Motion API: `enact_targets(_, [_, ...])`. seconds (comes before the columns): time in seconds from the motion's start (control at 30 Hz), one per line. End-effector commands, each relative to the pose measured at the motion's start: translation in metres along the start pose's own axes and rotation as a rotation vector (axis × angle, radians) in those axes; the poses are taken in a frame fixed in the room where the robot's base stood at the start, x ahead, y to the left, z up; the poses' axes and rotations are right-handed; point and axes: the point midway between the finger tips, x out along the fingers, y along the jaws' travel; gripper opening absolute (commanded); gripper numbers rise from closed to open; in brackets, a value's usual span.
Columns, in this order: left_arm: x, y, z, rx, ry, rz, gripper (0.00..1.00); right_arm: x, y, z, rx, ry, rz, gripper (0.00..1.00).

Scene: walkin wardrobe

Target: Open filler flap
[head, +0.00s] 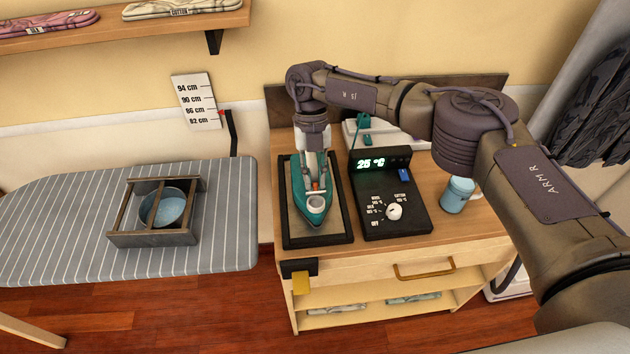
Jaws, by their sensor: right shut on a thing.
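A teal iron (313,216) lies in a black-rimmed rest (338,232) on the wooden cabinet top, its pointed nose toward the front. A round white filler opening (317,203) shows on top near the nose. My right gripper (317,183) comes down from above onto the iron, just behind this opening. It is shut on the small filler flap, with a bit of orange showing at the fingertips. The fingers hide most of the flap, so I cannot tell its exact angle. My left gripper is not in view.
A black control box (390,222) reading 25 °C stands right of the iron, with a blue cup (457,196) beyond it. The striped ironing board (60,225) at left carries a wooden frame (152,239) with a blue bowl (166,208).

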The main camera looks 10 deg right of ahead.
Motion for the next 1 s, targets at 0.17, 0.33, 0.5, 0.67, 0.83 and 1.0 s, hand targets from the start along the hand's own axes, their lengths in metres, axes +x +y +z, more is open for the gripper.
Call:
enact_targets(0.17, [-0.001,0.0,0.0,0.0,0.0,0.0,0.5,-0.001,0.001,-0.001,-0.002,-0.001,0.002,0.0])
enact_targets(0.33, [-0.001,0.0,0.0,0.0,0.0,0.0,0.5,-0.001,0.001,-0.001,-0.002,-0.001,0.001,0.43])
enact_targets(0.5, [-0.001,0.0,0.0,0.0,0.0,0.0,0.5,0.0,0.001,0.0,-0.001,-0.001,0.0,0.43])
enact_targets(0.67, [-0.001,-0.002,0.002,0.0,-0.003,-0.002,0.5,-0.003,0.001,0.0,-0.001,-0.002,0.0,0.43])
enact_targets(0.83, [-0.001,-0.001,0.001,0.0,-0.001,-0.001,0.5,-0.026,0.001,0.0,-0.001,-0.005,0.001,0.43])
enact_targets(1.0, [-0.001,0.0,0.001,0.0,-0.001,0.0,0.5,-0.064,0.002,0.0,0.0,-0.005,0.001,0.43])
